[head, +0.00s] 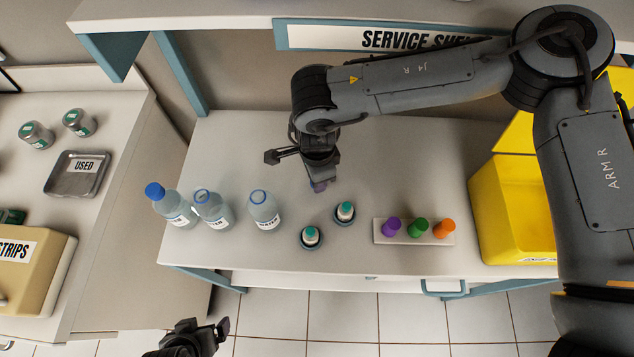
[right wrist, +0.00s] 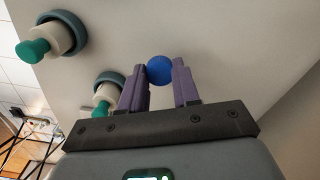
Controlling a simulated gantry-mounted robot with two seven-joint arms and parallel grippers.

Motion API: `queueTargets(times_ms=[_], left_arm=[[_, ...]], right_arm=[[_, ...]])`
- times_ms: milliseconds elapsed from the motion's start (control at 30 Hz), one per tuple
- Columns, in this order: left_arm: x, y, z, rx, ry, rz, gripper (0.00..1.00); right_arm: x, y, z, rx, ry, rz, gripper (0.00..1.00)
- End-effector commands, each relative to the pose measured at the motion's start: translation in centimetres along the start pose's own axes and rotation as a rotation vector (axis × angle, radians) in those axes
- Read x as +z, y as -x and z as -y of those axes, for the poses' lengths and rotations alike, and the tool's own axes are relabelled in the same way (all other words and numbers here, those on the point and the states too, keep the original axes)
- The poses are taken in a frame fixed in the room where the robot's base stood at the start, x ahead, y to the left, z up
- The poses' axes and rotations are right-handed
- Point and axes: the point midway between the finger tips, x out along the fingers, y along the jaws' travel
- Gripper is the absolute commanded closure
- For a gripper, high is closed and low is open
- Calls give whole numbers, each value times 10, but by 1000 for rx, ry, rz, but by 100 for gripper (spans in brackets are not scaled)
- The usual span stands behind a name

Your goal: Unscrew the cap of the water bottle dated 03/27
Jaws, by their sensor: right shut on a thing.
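Three clear water bottles stand at the left of the shelf table. The left bottle (head: 173,207) has a blue cap (head: 155,190). The middle bottle (head: 212,210) and the right bottle (head: 264,211) show blue rings around open-looking necks. Their label dates are too small to read. My right gripper (head: 318,186) points down over the table, right of the bottles. In the right wrist view, its purple fingers (right wrist: 160,88) are shut on a round blue cap (right wrist: 159,70). My left gripper (head: 200,335) hangs low in front of the table; its jaw opening is unclear.
Two teal-topped white vials (head: 345,211) (head: 311,236) stand in round grey holders near the right bottle. A pale rack (head: 413,238) holds purple, green and orange caps. A yellow bin (head: 510,220) stands at the right. The table behind the bottles is clear.

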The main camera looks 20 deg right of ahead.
Motion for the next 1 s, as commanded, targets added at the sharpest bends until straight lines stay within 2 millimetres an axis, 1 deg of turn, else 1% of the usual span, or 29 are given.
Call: queueTargets(times_ms=[33,100,233,667,700,833,867,1000], left_arm=[[1,-3,0,0,0,0,5],[2,-6,0,0,0,0,5],[3,-10,0,0,0,0,5],[3,-11,0,0,0,0,5],[3,-10,0,0,0,0,5],[3,-10,0,0,0,0,5],[3,-10,0,0,0,0,5],[3,-10,0,0,0,0,5]], right_arm=[[0,-8,0,2,0,-1,100],[-1,-18,-1,2,-1,-2,100],[0,-32,-1,1,0,-1,100],[0,-37,-1,1,-1,-1,100],[0,-36,-1,0,-1,-1,66],[0,-36,-1,0,0,-1,46],[0,-36,-1,0,0,-1,44],[0,-36,-1,0,0,-1,44]])
